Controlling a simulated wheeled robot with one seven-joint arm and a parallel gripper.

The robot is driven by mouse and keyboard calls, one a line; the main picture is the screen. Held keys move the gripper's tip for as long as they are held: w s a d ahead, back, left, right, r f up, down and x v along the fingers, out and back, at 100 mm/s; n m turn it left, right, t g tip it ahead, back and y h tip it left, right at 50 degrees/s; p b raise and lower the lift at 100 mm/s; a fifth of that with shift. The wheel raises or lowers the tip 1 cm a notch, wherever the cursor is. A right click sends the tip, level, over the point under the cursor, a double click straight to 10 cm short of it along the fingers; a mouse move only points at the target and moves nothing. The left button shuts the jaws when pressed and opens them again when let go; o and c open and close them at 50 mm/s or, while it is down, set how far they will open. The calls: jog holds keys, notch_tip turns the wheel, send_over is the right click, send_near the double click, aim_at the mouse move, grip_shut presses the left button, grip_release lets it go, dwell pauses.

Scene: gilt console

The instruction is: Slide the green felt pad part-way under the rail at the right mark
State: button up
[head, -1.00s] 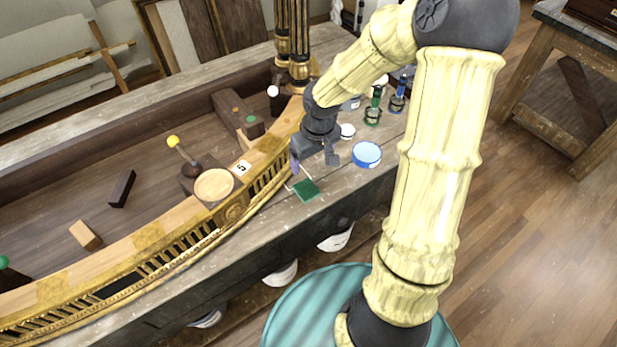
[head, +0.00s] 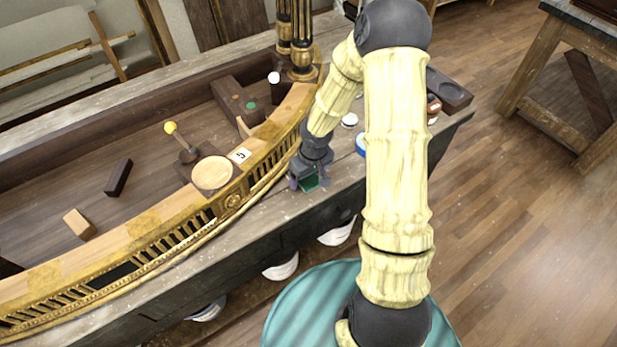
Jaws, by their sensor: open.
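The green felt pad (head: 309,183) lies on the grey wooden top in front of the curved gilt rail (head: 232,201), near the rail's right part. My gripper (head: 309,184) is low over the pad, with one finger at its left and one at its right. The jaws are open, and the gripper hides part of the pad. I cannot tell whether the fingers touch it. A small white card (head: 239,155) with a dark figure lies on the rail's top. I cannot make out the right mark near the pad.
A round pale wooden disc (head: 212,172) and a yellow-knobbed lever (head: 171,128) stand behind the rail. A blue-rimmed lid (head: 361,144) and a white round piece (head: 349,120) are right of my gripper. The top's front edge is close below the pad.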

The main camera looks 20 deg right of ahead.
jog(key=shift+f, duration=0.3)
jog(key=c, duration=1.1)
jog(key=shift+o, duration=0.2)
jog(key=shift+w, duration=0.15)
jog(key=shift+w+a+r+p, duration=0.1)
jog(key=shift+w+a+p, duration=0.2)
jog(key=shift+w, duration=0.5)
jog(key=shift+w+a+p, duration=0.2)
jog(key=shift+w+a, duration=0.05)
jog(key=shift+w, duration=0.5)
jog(key=shift+w+a+p, duration=0.15)
jog(key=shift+w+a, duration=0.1)
jog(key=shift+w, duration=0.45)
